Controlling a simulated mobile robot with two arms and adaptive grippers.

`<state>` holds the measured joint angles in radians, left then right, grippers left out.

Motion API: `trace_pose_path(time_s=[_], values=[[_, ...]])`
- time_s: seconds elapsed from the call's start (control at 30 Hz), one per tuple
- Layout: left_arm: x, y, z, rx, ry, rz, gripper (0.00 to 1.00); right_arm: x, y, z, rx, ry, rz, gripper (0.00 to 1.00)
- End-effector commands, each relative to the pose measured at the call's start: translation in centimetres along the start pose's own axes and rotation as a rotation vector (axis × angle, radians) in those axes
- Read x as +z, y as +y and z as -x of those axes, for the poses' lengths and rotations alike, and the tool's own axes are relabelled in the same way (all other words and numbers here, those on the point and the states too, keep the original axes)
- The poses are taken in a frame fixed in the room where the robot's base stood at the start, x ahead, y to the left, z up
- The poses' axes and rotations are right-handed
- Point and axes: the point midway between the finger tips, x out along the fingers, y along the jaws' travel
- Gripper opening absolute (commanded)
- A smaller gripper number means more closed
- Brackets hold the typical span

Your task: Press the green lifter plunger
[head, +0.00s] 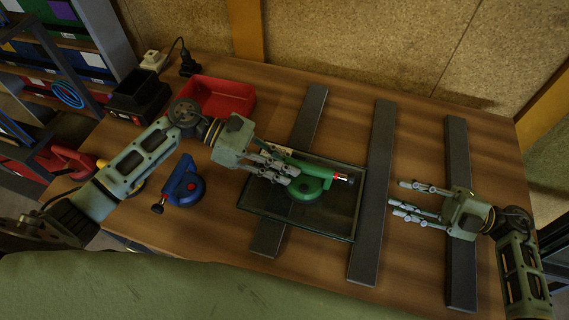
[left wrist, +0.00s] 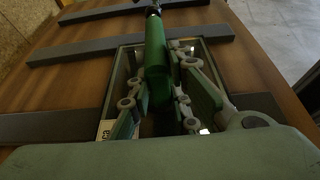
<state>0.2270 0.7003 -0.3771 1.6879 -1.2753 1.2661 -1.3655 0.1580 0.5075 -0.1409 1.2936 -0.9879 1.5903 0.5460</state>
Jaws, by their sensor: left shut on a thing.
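The green lifter (head: 312,187) sits on the glass pane inside a dark frame (head: 300,230). My left gripper (head: 290,172) is shut on the lifter's handle from the left, with fingers on either side. In the left wrist view the green handle (left wrist: 156,62) runs between the fingers, with the dark plunger end (left wrist: 153,9) at the far end. My right gripper (head: 398,197) is open and empty, to the right of the frame and apart from the plunger.
Dark bars (head: 374,190) lie across the wooden table (head: 420,130). A blue lifter (head: 182,186) lies left of the frame, partly near my left arm. A red bin (head: 222,96) and a black charger box (head: 138,95) stand at the back left. Shelving stands far left.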

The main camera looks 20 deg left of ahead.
Motion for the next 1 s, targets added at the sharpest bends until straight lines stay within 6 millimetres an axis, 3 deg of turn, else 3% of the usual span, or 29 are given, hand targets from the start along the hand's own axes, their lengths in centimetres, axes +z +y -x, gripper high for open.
trace_pose_path(time_s=[0.2,0.57,0.77,1.0], values=[[-0.1,0.0,0.0,0.0,0.001,0.002,0.0,0.0,0.0,0.0,0.0,0.0,0.0,0.29],[-0.1,0.0,0.0,0.0,0.003,0.003,0.0,0.1,0.0,0.1,-0.001,0.0,0.055,0.0],[-0.2,0.0,0.0,0.0,0.003,0.003,0.0,0.3,0.1,0.8,-0.005,0.003,0.347,0.0],[-0.2,0.0,0.0,-0.001,0.004,0.004,0.0,0.6,0.4,1.9,-0.008,0.011,0.85,0.0]])
